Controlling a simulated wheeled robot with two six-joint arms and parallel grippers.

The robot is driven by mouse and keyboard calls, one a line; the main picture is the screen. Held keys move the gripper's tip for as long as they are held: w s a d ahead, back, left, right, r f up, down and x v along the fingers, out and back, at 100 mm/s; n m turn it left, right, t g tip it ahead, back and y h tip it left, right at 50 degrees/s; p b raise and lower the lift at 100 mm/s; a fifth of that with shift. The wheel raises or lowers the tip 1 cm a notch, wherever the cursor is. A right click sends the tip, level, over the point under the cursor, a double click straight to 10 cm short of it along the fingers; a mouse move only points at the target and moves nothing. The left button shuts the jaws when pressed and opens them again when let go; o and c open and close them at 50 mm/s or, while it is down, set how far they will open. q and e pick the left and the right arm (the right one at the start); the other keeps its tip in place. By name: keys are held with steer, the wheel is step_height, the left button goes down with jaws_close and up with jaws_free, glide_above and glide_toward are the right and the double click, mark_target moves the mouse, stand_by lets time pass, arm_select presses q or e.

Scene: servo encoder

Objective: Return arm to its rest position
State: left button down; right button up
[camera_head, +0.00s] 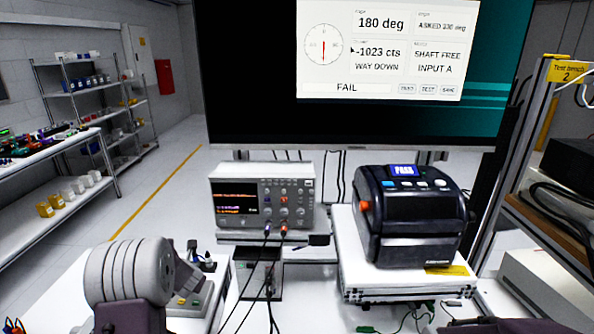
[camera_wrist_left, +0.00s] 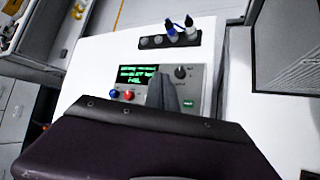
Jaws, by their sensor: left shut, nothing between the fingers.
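My left arm (camera_head: 130,272) comes in at the lower left of the head view, a grey ribbed joint above a dark link. Its gripper shows in the left wrist view (camera_wrist_left: 168,92) as grey fingers closed together with nothing held. The fingers overlap the front of a grey bench unit (camera_wrist_left: 195,78) with a green text screen, a dark knob and red and blue sockets. Whether they touch it cannot be told. In the head view the unit (camera_head: 205,298) is partly hidden behind my arm. My right gripper is not in view.
A large monitor (camera_head: 230,100) reads 180 deg, -1023 cts and FAIL. An oscilloscope (camera_head: 235,190) with cables stands at centre, and a black printer (camera_head: 412,225) showing PASS sits right of it. Shelving (camera_head: 95,90) is at left; a rack (camera_head: 550,190) is at right.

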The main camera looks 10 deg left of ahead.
arm_select(q)
steer(key=w+d+r+m+t, duration=0.1)
steer(key=w+d+r+m, duration=0.1)
steer(key=d+r, duration=0.35)
steer(key=s+d+m+h, duration=0.3)
steer(key=d+m, duration=0.3)
steer(key=d, duration=0.2)
steer(key=s+d+m+h, duration=0.2)
steer(key=s+d+m, duration=0.25)
steer(key=d, duration=0.25)
steer(key=s+d+f+m+g, duration=0.1)
steer(key=s+f+m+g, duration=0.2)
steer(key=s+m, duration=0.6)
steer(key=s+d+f+m+g+h, duration=0.1)
steer(key=s+f+m+g, duration=0.3)
steer(key=s+m, duration=0.6)
steer(key=d+m, duration=0.1)
steer(key=m, duration=0.2)
steer(key=shift+s+d, duration=0.25)
steer(key=shift+s, duration=0.05)
steer(key=shift+a, duration=0.1)
